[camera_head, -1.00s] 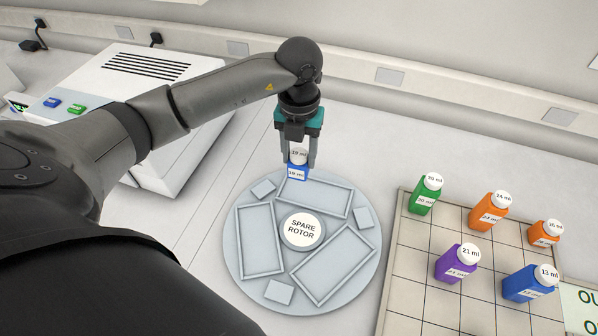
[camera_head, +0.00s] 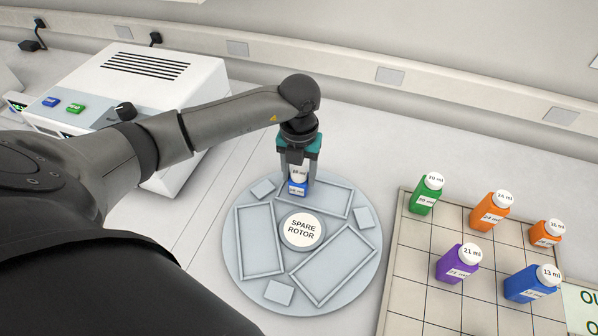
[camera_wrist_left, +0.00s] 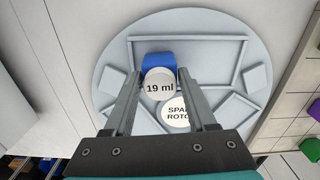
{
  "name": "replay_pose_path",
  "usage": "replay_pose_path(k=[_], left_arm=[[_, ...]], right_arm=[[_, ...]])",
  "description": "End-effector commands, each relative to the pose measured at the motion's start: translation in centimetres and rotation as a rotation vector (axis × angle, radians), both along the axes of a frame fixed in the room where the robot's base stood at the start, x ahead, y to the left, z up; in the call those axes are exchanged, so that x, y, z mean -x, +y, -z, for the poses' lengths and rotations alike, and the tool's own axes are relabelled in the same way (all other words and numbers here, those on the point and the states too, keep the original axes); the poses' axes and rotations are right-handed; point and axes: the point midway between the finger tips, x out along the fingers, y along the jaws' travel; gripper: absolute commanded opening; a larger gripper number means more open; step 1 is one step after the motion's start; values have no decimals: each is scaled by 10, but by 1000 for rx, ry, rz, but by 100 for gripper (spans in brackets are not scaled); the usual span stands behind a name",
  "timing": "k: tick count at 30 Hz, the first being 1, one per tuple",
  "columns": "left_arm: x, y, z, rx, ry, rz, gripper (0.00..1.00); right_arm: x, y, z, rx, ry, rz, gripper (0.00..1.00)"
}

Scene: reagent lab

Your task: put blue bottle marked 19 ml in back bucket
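The blue bottle with a white cap (camera_head: 298,187) is between the fingers of my left gripper (camera_head: 299,176), upright over the back bucket. In the left wrist view its cap reads 19 ml (camera_wrist_left: 159,86), and the gripper fingers (camera_wrist_left: 159,95) stand on either side of the cap. The back bucket (camera_head: 330,203) is a shallow rectangular frame at the far side of the round grey spare rotor (camera_head: 245,284). The bottle's base is at or just above the bucket; I cannot tell if it touches. My right gripper is not in view.
A gridded rack (camera_head: 402,290) on the right holds green (camera_head: 426,195), orange (camera_head: 488,212), purple (camera_head: 457,265) and another blue bottle (camera_head: 530,285). A white machine (camera_head: 190,80) stands back left. Two other rotor buckets (camera_head: 258,240) (camera_head: 335,265) look empty.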

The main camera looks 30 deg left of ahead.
Motion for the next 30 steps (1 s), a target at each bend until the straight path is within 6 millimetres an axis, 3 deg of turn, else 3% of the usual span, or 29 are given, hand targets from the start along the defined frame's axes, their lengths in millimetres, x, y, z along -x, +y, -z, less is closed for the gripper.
replay_pose_path(k=[1, 6, 17, 30], left_arm=[[0, 0, 0, 0, 0, 0, 64], [0, 0, 0, 0, 0, -1, 83], [0, 0, -7, 0, -1, 0, 83], [-1, 0, -95, -1, -5, -1, 83]], right_arm=[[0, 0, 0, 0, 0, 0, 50], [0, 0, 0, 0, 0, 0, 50], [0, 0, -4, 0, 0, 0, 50], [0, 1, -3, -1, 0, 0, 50]])
